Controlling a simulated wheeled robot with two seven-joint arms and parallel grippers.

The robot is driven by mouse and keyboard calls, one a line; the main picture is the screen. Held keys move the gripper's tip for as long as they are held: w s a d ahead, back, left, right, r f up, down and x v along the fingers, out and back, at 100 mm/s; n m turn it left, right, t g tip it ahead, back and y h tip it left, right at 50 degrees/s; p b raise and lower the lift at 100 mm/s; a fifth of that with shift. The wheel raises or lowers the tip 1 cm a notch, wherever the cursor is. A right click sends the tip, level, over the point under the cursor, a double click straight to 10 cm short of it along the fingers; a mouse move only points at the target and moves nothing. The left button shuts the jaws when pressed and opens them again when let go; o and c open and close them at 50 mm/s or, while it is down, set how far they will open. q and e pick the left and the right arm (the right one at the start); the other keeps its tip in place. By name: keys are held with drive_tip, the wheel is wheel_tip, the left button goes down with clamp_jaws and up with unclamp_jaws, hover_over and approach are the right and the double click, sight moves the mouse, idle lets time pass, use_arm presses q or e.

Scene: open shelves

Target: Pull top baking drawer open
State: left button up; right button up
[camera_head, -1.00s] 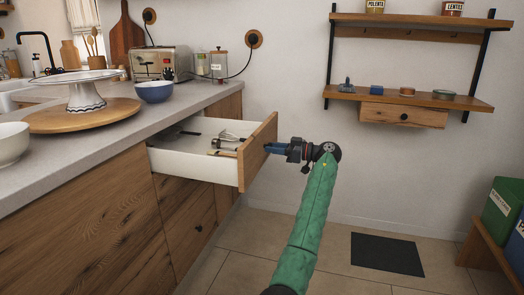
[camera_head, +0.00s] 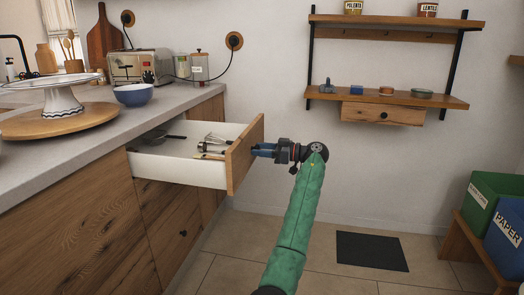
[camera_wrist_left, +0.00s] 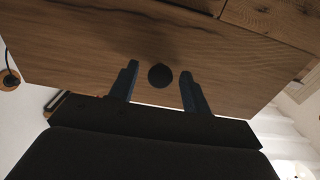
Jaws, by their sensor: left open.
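The top baking drawer (camera_head: 180,166) is pulled well out from under the grey counter. It has white sides, a wooden front (camera_head: 246,152) and utensils inside, among them a whisk (camera_head: 212,142). My left gripper (camera_head: 256,151) is at the outer face of the drawer front. In the left wrist view the drawer front (camera_wrist_left: 90,45) fills the upper part. Its round dark knob (camera_wrist_left: 160,75) sits between the two open fingers, with a gap on each side. My right gripper is in neither view.
The counter holds a cake stand (camera_head: 66,97) on a round board, a blue bowl (camera_head: 134,95) and a toaster (camera_head: 140,67). A wall shelf (camera_head: 390,97) with a small drawer is at right. Bins (camera_head: 490,200) stand at far right. A dark mat (camera_head: 371,251) lies on open floor.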

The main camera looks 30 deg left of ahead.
use_arm(q)
drive_tip(key=v, duration=0.7)
drive_tip(key=shift+d+p, duration=0.4)
drive_tip(key=shift+p, duration=0.05)
drive_tip(key=shift+w, duration=0.1)
